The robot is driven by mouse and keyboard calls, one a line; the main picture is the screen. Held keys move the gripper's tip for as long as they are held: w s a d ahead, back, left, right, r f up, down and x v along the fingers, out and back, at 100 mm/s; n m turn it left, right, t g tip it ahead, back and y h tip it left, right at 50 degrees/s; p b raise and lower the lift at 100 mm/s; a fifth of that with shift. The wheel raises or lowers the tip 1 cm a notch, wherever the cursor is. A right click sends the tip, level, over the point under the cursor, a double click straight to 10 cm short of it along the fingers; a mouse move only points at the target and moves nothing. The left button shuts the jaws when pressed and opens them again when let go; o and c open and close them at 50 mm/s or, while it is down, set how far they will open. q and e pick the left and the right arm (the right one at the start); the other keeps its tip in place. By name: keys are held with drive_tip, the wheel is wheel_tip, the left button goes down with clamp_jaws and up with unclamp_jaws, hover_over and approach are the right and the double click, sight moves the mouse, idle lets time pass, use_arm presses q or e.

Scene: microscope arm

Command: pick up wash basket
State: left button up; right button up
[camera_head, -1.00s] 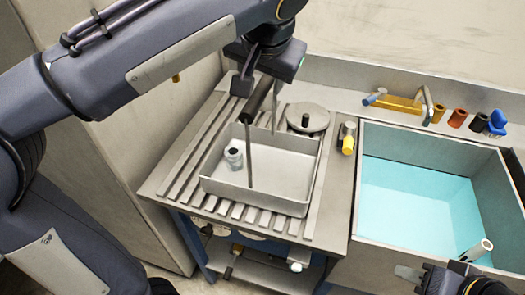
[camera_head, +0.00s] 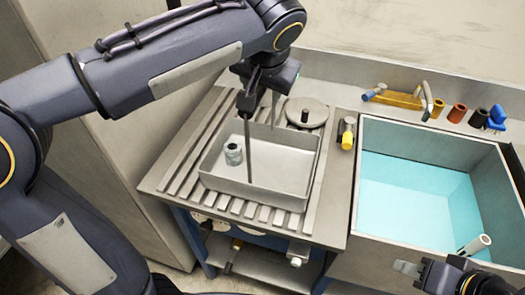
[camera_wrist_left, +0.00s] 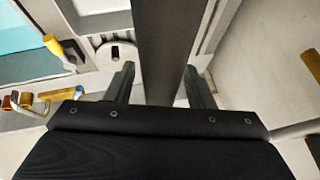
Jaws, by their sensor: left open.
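The wash basket (camera_head: 285,197) is a shallow grey rectangular tray with a tall handle, standing on the slatted bench top. A small grey cylindrical part (camera_head: 233,153) stands inside it. My left gripper (camera_head: 257,88) is over the basket at the top of its handle. In the left wrist view, my left gripper (camera_wrist_left: 163,88) is open, with the dark handle bar (camera_wrist_left: 163,45) running between its fingers; contact cannot be told. My right gripper (camera_head: 440,272) is at the lower right by the sink, partly cut off, and its jaw state is unclear.
A sink (camera_head: 360,200) with blue water is right of the bench. A round lid with a knob (camera_head: 305,112) and a yellow-handled tool (camera_head: 347,135) lie near the basket. Coloured cylinders (camera_head: 457,113) and a yellow item (camera_head: 395,98) line the back ledge. A pale tube (camera_head: 475,244) is in the sink.

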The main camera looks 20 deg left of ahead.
use_arm(q)
drive_tip(key=shift+f, duration=0.2)
idle(0.3)
clamp_jaws()
drive_tip(key=shift+r, duration=0.1)
